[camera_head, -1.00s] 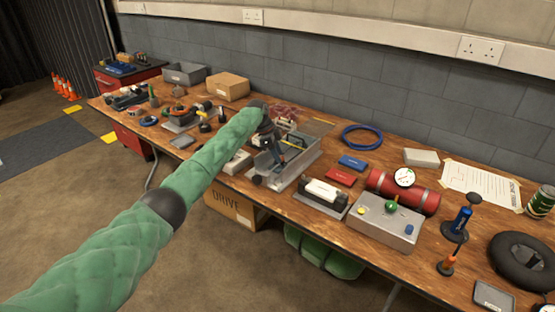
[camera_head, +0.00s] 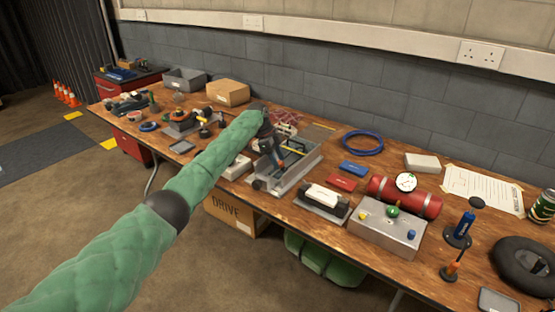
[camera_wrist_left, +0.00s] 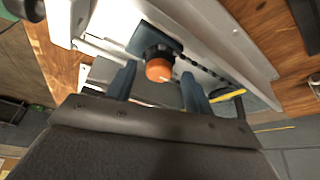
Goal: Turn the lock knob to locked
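An orange round knob with a dark collar (camera_wrist_left: 158,68) sits on a dark blue plate (camera_wrist_left: 140,38) on a pale metal housing, in the left wrist view. My left gripper (camera_wrist_left: 158,82) is open, one finger on each side of the knob, with visible gaps to it. I cannot tell how deep the fingers reach, and the knob's setting is not readable. In the head view my left gripper (camera_head: 275,150) hangs over the grey metal housing (camera_head: 309,168) on the bench, and the knob is not clearly visible there. My right gripper is in neither view.
A dark chain and a yellow strip (camera_wrist_left: 226,96) lie close to the fingers in the left wrist view. To the right on the bench (camera_head: 455,280) are a black-and-white block (camera_head: 322,198), a metal box with coloured buttons (camera_head: 372,232) and a red cylinder (camera_head: 427,206).

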